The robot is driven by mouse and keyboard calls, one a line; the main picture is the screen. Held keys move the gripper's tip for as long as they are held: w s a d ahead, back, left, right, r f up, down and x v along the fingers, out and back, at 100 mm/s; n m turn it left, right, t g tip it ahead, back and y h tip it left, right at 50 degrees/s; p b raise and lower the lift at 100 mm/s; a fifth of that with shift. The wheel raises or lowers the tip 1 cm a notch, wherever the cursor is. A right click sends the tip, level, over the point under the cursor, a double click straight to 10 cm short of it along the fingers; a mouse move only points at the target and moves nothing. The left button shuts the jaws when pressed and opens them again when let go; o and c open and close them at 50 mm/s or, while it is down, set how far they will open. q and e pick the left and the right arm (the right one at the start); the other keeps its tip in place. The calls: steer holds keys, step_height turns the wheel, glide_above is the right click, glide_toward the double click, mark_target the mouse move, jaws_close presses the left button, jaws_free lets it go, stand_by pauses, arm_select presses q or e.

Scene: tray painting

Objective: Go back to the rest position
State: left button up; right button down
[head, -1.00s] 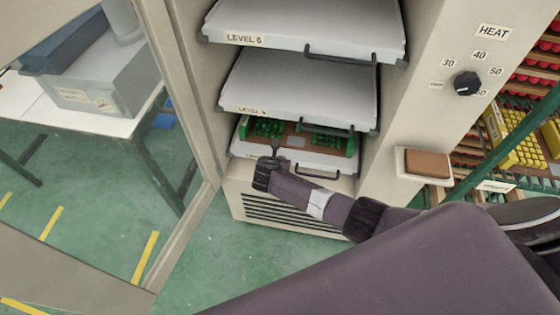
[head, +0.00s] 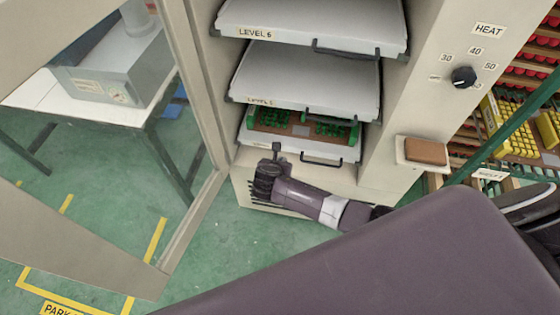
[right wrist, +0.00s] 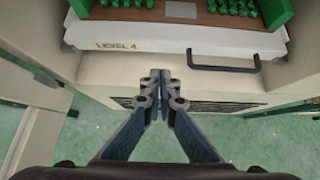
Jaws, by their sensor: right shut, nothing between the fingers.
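My right gripper (head: 277,150) is shut and empty in front of the lowest visible shelf of the cabinet. In the right wrist view the gripper (right wrist: 159,78) has its fingertips together, apart from the shelf and its handle. The lowest shelf (head: 262,143) has a dark handle (head: 322,161) and carries a brown tray with green parts (head: 300,122). In the right wrist view its label reads as level 4 (right wrist: 118,46), and its handle (right wrist: 222,66) lies right of the fingers. My left gripper is not in view.
The open cabinet (head: 400,165) has two empty white shelves (head: 300,75) above. Its door (head: 190,215) stands open at the left, beside a table (head: 90,112) with a grey box. A heat knob (head: 464,77) and a rack of coloured parts (head: 520,130) are at the right.

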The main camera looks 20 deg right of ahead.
steer(key=shift+v, duration=1.4)
steer(key=shift+s, duration=0.1)
